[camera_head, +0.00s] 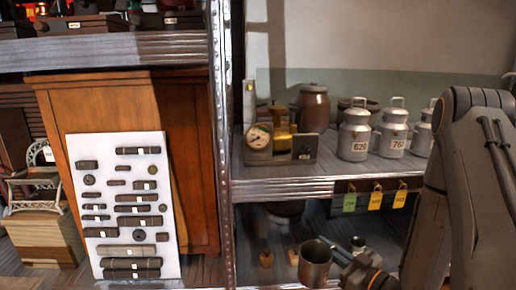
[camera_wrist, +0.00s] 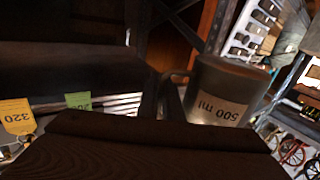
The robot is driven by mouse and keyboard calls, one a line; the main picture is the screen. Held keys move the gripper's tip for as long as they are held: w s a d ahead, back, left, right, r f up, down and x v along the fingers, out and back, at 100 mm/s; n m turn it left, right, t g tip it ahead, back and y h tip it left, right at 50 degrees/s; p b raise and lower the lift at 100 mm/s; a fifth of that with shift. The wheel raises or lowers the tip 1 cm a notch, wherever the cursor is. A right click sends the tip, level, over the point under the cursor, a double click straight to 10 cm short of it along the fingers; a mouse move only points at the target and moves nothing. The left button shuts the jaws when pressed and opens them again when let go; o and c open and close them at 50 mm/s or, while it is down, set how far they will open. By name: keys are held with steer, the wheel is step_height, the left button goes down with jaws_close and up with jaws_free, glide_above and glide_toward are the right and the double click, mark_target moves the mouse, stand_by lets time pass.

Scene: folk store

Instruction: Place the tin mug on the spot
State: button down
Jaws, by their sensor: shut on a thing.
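The tin mug (camera_head: 315,268) is a grey metal cup, held about upright at the bottom of the head view, in front of the lower shelf. In the wrist view the mug (camera_wrist: 225,80) shows a "500 ml" label, upside down, with its handle toward my fingers. My gripper (camera_head: 341,258) is at the mug's right side, shut on it, seemingly at the handle. The fingers (camera_wrist: 168,98) are dark in the wrist view, so the exact contact is hard to see. I cannot make out a marked spot in either view.
A metal shelf (camera_head: 285,188) above the mug holds a brass gauge device (camera_head: 280,142), a brown jar (camera_head: 314,107) and several numbered cans (camera_head: 354,135). Coloured tags (camera_head: 375,200) hang from its edge. A metal post (camera_head: 222,150) and white display board (camera_head: 125,205) stand left.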

steer(key=w+r+m+t+h+p, duration=0.15)
steer(key=r+h+p, duration=0.25)
steer(key=r+p, duration=0.55)
steer(key=w+r+m+t+h+p, duration=0.1)
steer(key=w+r+m+h+p, duration=0.15)
steer(key=r+p, duration=0.65)
steer(key=w+r+m+t+h+p, duration=0.1)
steer(key=r+m+h+p, duration=0.3)
steer(key=r, duration=1)
steer(key=s+f, duration=0.4)
steer(key=f, duration=0.4)
steer(key=s+f+p, duration=0.1)
steer(key=s+f, duration=0.2)
steer(key=f, duration=0.4)
steer(key=shift+s+f+n, duration=0.35)
steer(key=shift+s+n, duration=0.05)
steer(key=shift+a, duration=0.1)
